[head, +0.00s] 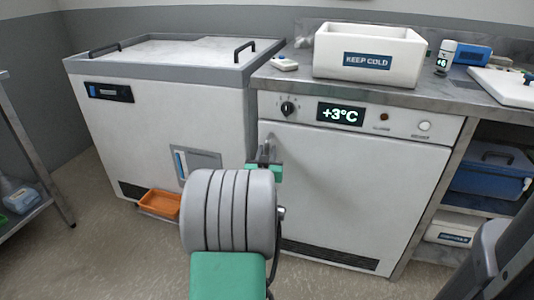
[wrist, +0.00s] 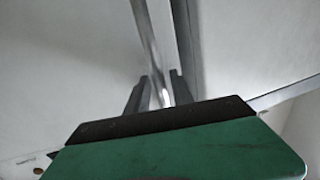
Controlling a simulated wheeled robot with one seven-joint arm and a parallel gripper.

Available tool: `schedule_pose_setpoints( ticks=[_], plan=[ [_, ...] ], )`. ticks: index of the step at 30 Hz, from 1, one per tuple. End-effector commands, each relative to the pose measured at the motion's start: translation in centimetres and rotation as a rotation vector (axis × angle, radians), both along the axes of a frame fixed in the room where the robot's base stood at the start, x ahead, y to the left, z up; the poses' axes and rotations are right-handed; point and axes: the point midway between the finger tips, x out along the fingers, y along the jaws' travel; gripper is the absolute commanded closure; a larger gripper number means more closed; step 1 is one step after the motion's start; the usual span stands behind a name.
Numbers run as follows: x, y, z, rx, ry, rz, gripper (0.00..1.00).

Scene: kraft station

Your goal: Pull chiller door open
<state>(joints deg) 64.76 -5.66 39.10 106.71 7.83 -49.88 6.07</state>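The chiller (head: 358,130) is the white under-counter unit with a lit +3°C display. Its door (head: 350,190) looks shut in the head view. The upright metal door handle (wrist: 148,42) shows in the wrist view, close in front of the pale door face. My gripper (wrist: 159,76) has its two dark fingers on either side of the handle bar. A narrow gap shows between bar and right finger, so it looks open around the bar. In the head view, my gripper (head: 265,165) is at the door's upper left edge; my wrist hides the lower left of the door.
A white chest unit (head: 150,130) with two black top handles stands left of the chiller. An orange tray (head: 160,203) is low at its front. A "KEEP COLD" box (head: 368,55) is on the counter. Open shelves with a blue box (head: 490,180) are at right. A metal rack stands far left.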

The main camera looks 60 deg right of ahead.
Motion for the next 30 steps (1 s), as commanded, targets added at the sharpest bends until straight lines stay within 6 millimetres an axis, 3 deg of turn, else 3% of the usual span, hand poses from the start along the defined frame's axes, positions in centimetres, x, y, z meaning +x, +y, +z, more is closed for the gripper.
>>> schedule_pose_setpoints(
  ticks=[10, 30],
  plan=[
    [0.01, 0.03, 0.0, 0.0, 0.0, 0.0, 1.0],
    [0.0, 0.03, -0.01, 0.0, 0.0, 0.0, 1.0]
  ],
)
